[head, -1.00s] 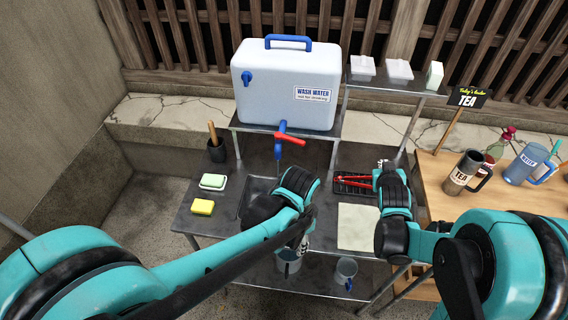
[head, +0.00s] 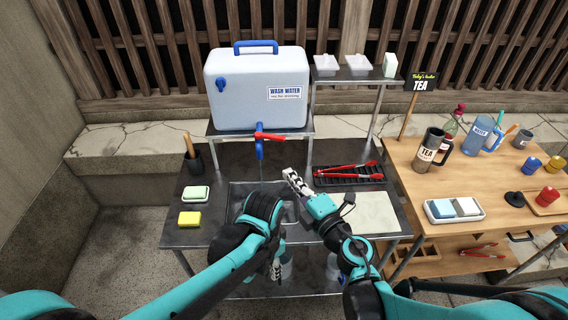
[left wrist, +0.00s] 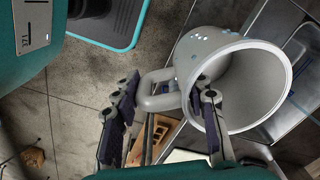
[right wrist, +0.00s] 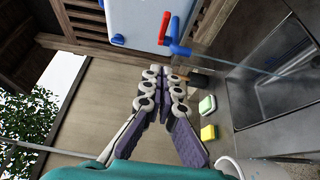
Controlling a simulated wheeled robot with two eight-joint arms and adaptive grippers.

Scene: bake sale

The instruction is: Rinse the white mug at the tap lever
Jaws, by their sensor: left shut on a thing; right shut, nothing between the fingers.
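The white mug (left wrist: 199,52) fills the right of the left wrist view, its open mouth facing lower right and pale blue specks on its wall. My left gripper (left wrist: 167,88) is shut on it, one finger inside the mouth and one beyond the handle. The left arm hides the mug in the head view. The tap lever (head: 269,137) is red, on a blue spout (head: 259,151). A thin pale streak, like water, runs from the spout in the right wrist view.
The wash water tank (head: 250,88) stands on a raised shelf behind the basin (head: 236,190). Red tongs (head: 345,170) lie on a black rack, with a cloth (head: 365,212) in front.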

